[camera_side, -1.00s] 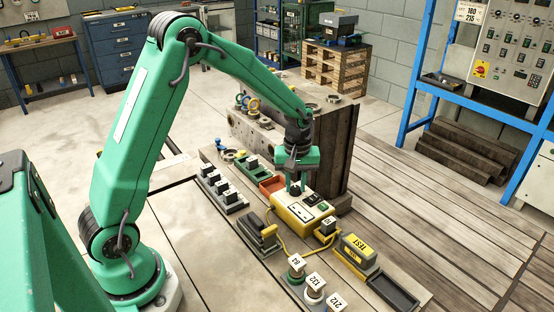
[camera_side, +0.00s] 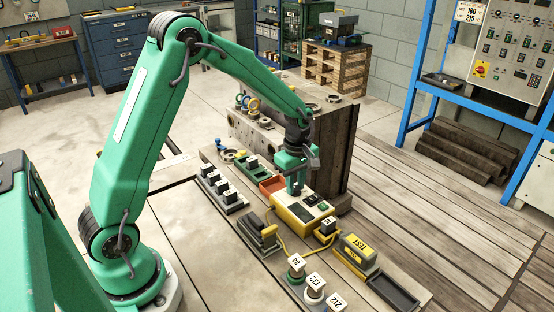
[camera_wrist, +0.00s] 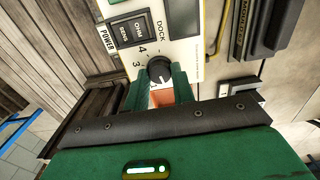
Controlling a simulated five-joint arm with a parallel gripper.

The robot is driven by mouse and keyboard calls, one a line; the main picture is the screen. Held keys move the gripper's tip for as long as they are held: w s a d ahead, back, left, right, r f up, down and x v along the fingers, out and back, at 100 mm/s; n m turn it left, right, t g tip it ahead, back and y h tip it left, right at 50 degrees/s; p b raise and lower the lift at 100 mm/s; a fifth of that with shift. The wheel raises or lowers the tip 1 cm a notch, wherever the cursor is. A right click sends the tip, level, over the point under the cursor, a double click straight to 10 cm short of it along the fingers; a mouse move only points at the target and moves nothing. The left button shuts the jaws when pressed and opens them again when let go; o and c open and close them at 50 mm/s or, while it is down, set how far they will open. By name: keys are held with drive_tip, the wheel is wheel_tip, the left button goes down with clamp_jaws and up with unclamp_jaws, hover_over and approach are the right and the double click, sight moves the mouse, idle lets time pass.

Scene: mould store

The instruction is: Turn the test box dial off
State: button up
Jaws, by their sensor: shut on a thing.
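The test box (camera_side: 290,211) is yellow with a pale top face and stands on the bench. Its top also shows in the wrist view (camera_wrist: 185,47), with switches, the word DOCK and the numbers 3 and 4 near the dial. The black dial (camera_wrist: 159,69) sits at the near end of that face. My gripper (camera_wrist: 158,82) is shut on the dial, with a green finger on either side. A pale mark on the dial points toward my gripper. In the side view my gripper (camera_side: 294,188) comes down from above and hides the dial.
A red tray (camera_side: 271,186) and a green tray (camera_side: 252,168) lie left of the box. A dark block (camera_side: 259,233) with a yellow cable, a TEST block (camera_side: 356,250) and numbered pieces (camera_side: 314,288) stand nearby. A large metal mould (camera_side: 335,140) rises close behind.

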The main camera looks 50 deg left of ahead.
sight(295, 188)
drive_tip(key=shift+r, duration=0.1)
drive_tip(key=o, duration=1)
drive_tip(key=shift+r, duration=3.85)
drive_tip(key=shift+r, duration=0.1)
drive_tip(key=s+d+r+m+t, duration=0.2)
drive_tip(key=s+r+m+t, duration=0.1)
drive_tip(key=s+r+m, duration=0.6)
drive_tip(key=s+d+r+m+t, duration=0.2)
drive_tip(key=s+m, duration=0.7)
drive_tip(key=s, duration=0.4)
drive_tip(key=shift+s+t, duration=0.3)
drive_tip(key=shift+s, duration=0.05)
